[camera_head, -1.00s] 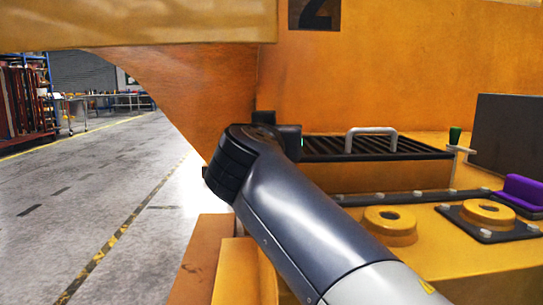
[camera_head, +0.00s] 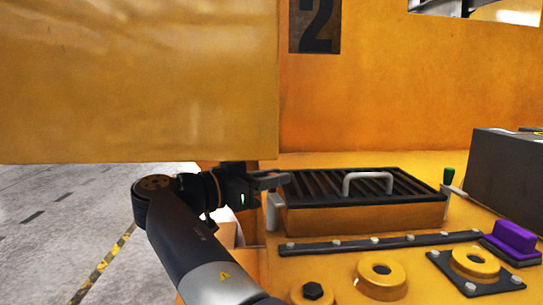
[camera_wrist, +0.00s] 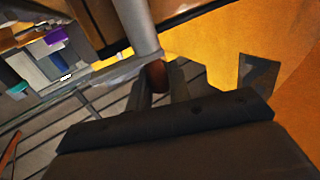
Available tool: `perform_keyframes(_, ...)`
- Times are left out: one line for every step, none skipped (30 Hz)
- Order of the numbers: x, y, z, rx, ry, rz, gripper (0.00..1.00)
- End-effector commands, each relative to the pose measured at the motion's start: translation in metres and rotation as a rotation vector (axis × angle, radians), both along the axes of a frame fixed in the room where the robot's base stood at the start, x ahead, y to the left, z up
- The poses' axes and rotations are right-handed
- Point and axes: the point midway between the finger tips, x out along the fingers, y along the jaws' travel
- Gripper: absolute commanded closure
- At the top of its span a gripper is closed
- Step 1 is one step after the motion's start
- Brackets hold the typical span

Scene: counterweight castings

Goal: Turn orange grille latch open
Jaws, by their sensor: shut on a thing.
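The black grille (camera_head: 330,186) with a pale bar handle (camera_head: 368,178) sits on a raised yellow box on the casting. A pale grey latch post (camera_head: 272,212) stands at its left end. My gripper (camera_head: 282,181) is at the top of this post. In the wrist view, my gripper (camera_wrist: 158,80) is shut on a dark orange-brown latch grip (camera_wrist: 156,76), beside a grey post (camera_wrist: 135,25). The fingers cover much of the grip, and its turn angle is unclear. A green-gripped latch (camera_head: 448,176) stands at the grille's right end.
A large yellow block (camera_head: 140,80) overhangs close above my arm. A purple part (camera_head: 514,238), a dark grey box (camera_head: 508,172) and round yellow bosses (camera_head: 381,277) stand on the casting. Open floor (camera_head: 50,225) lies at left.

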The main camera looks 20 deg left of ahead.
Motion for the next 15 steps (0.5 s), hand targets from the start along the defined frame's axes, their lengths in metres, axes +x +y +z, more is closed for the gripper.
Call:
perform_keyframes(0.0011, 0.0012, 0.0065, -0.003, 0.001, -0.027, 1.0)
perform_keyframes(0.0012, 0.0013, 0.0063, -0.003, 0.001, -0.043, 1.0)
perform_keyframes(0.001, 0.0009, 0.0063, -0.002, 0.001, -0.064, 1.0)
perform_keyframes(0.0011, 0.0012, 0.0058, -0.002, 0.001, -0.077, 1.0)
perform_keyframes(0.0011, 0.0011, 0.0055, -0.002, 0.001, -0.091, 1.0)
perform_keyframes(0.001, 0.0009, 0.0053, -0.001, 0.0, -0.108, 1.0)
perform_keyframes(0.0011, 0.001, 0.0049, -0.001, 0.0, -0.119, 1.0)
perform_keyframes(0.001, 0.0009, 0.0045, -0.001, 0.0, -0.13, 1.0)
perform_keyframes(0.001, 0.0008, 0.0044, -0.001, -0.001, -0.142, 1.0)
perform_keyframes(0.0009, 0.0007, 0.0041, -0.001, -0.001, -0.151, 1.0)
perform_keyframes(0.0008, 0.0005, 0.0037, -0.001, -0.001, -0.159, 1.0)
perform_keyframes(0.0008, 0.0005, 0.003, -0.002, 0.0, -0.168, 1.0)
perform_keyframes(0.0008, 0.0005, 0.0026, -0.002, 0.0, -0.174, 1.0)
perform_keyframes(0.0008, 0.0005, 0.0023, -0.002, -0.001, -0.179, 1.0)
perform_keyframes(0.0007, 0.0004, 0.002, -0.001, -0.002, -0.185, 1.0)
